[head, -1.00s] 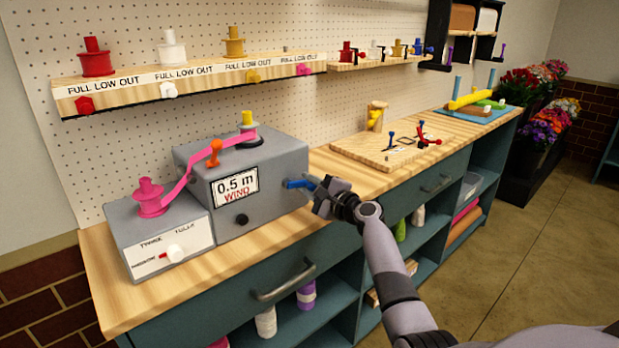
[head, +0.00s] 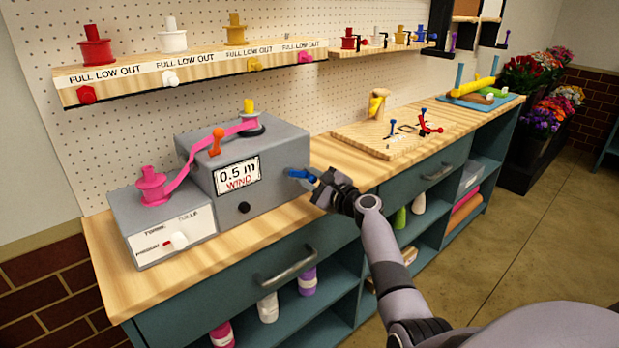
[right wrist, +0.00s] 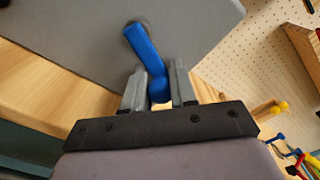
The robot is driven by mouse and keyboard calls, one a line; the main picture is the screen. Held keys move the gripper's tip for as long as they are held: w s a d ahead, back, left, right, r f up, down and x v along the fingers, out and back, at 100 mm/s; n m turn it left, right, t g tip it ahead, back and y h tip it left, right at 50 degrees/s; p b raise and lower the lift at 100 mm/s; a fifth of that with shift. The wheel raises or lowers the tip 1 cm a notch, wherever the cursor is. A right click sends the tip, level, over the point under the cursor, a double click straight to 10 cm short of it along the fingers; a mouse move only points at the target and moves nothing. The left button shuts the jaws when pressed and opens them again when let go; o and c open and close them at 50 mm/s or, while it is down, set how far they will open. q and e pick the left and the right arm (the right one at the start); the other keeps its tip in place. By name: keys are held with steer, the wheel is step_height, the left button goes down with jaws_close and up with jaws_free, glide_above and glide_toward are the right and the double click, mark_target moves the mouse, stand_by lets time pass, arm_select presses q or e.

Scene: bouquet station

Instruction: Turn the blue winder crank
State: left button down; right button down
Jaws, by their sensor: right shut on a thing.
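The blue winder crank (head: 297,174) sticks out of the right side of the grey winder box (head: 285,147), whose front label reads "0.5 m WIND". My right gripper (head: 318,187) is at the crank. In the right wrist view the blue crank (right wrist: 143,48) runs from its pivot on the grey face down between the two fingers of my right gripper (right wrist: 160,88), which are shut on its lower end. A pink ribbon (head: 190,165) runs from a pink spool (head: 151,185) to the top of the winder. My left gripper is not in view.
A lower grey box (head: 160,222) with a white knob stands left of the winder. A wooden board (head: 370,140) with small coloured pegs lies to the right. A shelf of spools (head: 190,68) hangs above. Bare wooden counter (head: 300,205) shows in front of the winder.

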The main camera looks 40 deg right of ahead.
mark_target(316, 179)
steer(key=c, duration=1)
jaws_free()
steer(key=shift+d+r, duration=0.1)
steer(key=shift+r, duration=0.3)
steer(key=shift+o, duration=0.3)
steer(key=shift+f, duration=0.15)
steer(key=shift+f, duration=0.1)
steer(key=shift+s+d, duration=0.15)
steer(key=shift+s, duration=1.65)
steer(key=shift+s+d, duration=0.1)
steer(key=shift+s, duration=1.65)
